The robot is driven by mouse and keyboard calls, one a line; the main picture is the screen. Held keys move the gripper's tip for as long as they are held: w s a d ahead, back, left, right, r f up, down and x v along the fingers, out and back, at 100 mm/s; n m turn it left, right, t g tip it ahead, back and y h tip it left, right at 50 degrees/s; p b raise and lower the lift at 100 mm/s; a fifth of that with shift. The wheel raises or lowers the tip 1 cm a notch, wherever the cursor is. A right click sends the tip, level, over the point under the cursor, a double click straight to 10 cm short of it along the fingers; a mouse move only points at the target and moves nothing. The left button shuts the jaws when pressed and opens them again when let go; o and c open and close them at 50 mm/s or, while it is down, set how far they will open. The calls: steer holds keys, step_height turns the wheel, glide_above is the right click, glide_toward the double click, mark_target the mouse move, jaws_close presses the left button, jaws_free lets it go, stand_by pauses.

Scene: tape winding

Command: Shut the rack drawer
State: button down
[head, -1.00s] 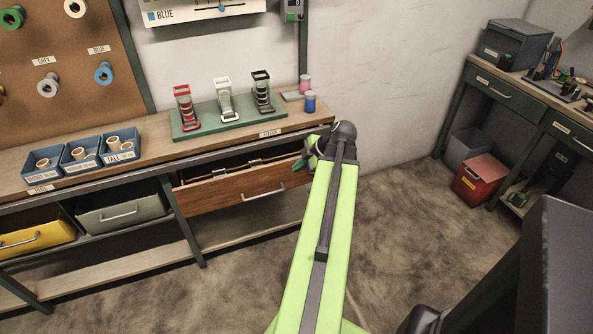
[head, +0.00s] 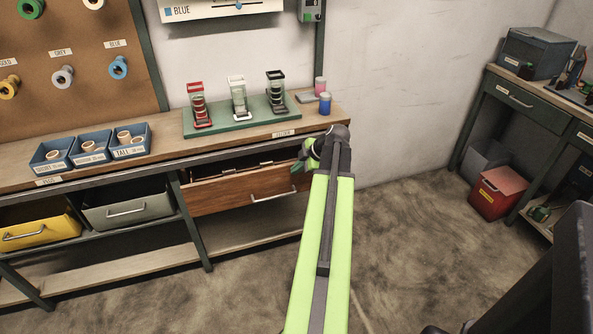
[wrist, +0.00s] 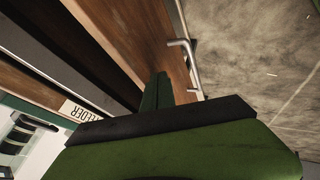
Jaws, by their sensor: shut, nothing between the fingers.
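The wooden rack drawer (head: 232,193) stands partly open under the workbench, with a dark gap above its front panel. Its metal handle (head: 273,196) faces the room. My gripper (head: 299,166) is at the right end of the drawer front, partly hidden behind my arm. In the wrist view my shut, empty gripper (wrist: 157,92) is against or very close to the brown drawer front (wrist: 160,42), beside the handle (wrist: 188,62). I cannot tell whether it touches.
The bench top (head: 165,150) holds several winders on a green base (head: 250,120) and blue trays (head: 90,150). Grey and yellow bins (head: 40,232) sit left of the drawer. A red box (head: 498,193) stands at right. The floor in front is clear.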

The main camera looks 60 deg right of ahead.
steer(key=w+d, duration=0.5)
steer(key=w, duration=0.2)
steer(key=shift+s, duration=0.1)
